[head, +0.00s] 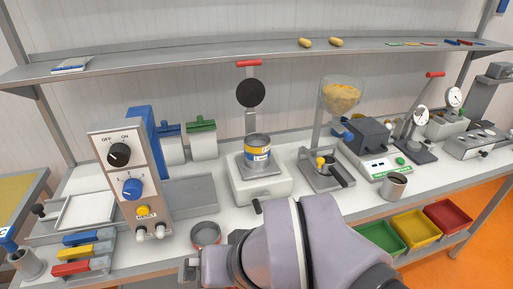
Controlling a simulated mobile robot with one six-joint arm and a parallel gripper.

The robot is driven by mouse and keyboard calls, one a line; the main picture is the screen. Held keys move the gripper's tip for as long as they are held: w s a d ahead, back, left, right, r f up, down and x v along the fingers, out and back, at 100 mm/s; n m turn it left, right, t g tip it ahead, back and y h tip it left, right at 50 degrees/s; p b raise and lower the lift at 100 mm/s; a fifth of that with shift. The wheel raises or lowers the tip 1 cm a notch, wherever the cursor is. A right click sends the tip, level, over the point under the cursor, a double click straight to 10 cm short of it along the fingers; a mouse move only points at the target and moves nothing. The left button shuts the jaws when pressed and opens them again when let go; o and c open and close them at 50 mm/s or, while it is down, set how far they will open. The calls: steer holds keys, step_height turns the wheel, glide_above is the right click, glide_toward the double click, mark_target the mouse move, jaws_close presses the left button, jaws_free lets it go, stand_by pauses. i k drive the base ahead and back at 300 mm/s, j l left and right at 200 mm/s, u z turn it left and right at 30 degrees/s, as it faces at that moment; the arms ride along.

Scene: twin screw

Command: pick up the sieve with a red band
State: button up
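A low round grey sieve (205,232) lies on the white bench top at the lower middle, with a little red showing on it. It appears to be the sieve with a red band, but little of the band shows. My gripper (188,268) is just in front of it, at the near edge of the bench. The wrist and arm hide much of the gripper, so its opening cannot be made out. Whether it touches the sieve cannot be told. A stack of sieves with yellow and blue bands (257,152) stands on a white shaker (262,187).
A control box with knobs (130,175) stands left of the sieve. Blue, yellow and red-handled tools (85,252) lie at the front left. A metal cup (394,186) stands on the right. A shelf (220,57) spans above the bench.

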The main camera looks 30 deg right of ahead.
mark_target(204, 232)
steer(key=j+z, duration=1.2)
steer(key=k+j+z, duration=0.1)
steer(key=j+z, duration=0.15)
steer(key=z, duration=0.2)
